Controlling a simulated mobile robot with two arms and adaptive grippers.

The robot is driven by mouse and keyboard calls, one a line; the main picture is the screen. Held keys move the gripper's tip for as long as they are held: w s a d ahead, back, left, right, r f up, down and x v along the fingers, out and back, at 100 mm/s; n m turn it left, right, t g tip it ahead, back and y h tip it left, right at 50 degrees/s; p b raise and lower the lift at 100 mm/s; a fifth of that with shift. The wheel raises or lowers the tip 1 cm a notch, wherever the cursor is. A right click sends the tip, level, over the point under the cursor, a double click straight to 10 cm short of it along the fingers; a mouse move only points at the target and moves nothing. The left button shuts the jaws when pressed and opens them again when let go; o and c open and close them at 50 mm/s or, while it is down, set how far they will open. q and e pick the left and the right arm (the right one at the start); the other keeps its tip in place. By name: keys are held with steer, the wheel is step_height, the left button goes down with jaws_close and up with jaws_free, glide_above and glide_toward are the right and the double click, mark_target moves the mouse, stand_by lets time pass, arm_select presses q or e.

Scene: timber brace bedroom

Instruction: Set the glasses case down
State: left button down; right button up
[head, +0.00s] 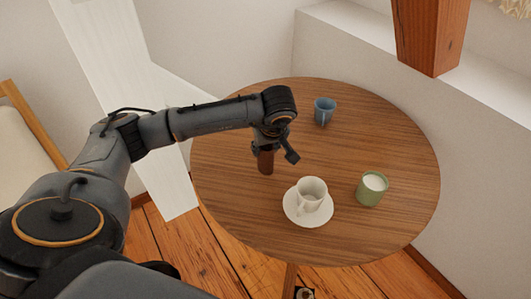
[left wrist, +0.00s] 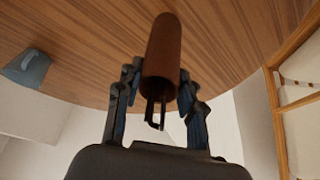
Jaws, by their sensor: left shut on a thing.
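The glasses case (head: 266,163) is a brown, rounded tube. My left gripper (head: 271,148) is shut on it above the left-middle part of the round wooden table (head: 345,105). In the left wrist view the glasses case (left wrist: 163,48) stands lengthwise between the two fingers of the left gripper (left wrist: 158,78), its far end towards the wood top. In the head view it looks upright. I cannot tell whether its lower end touches the table. My right gripper is in no view.
A white cup (head: 311,190) on a saucer (head: 291,207) stands just right and in front of the case. A green cup (head: 370,192) stands further right. A blue mug (head: 324,110) stands at the back. A timber post (head: 428,35) rises behind the table. The table's left part is clear.

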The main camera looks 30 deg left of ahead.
arm_select(q)
step_height(320, 180, down, 2)
steer(key=shift+s+f+p, duration=0.1)
steer(key=shift+f+p, duration=0.15)
steer(key=shift+p, duration=0.05)
steer(key=shift+f, duration=0.3)
steer(key=c, duration=0.8)
jaws_free()
steer(key=shift+r, duration=0.1)
steer(key=shift+r, duration=0.15)
steer(key=b+v, duration=0.1)
steer(key=v, duration=1.1)
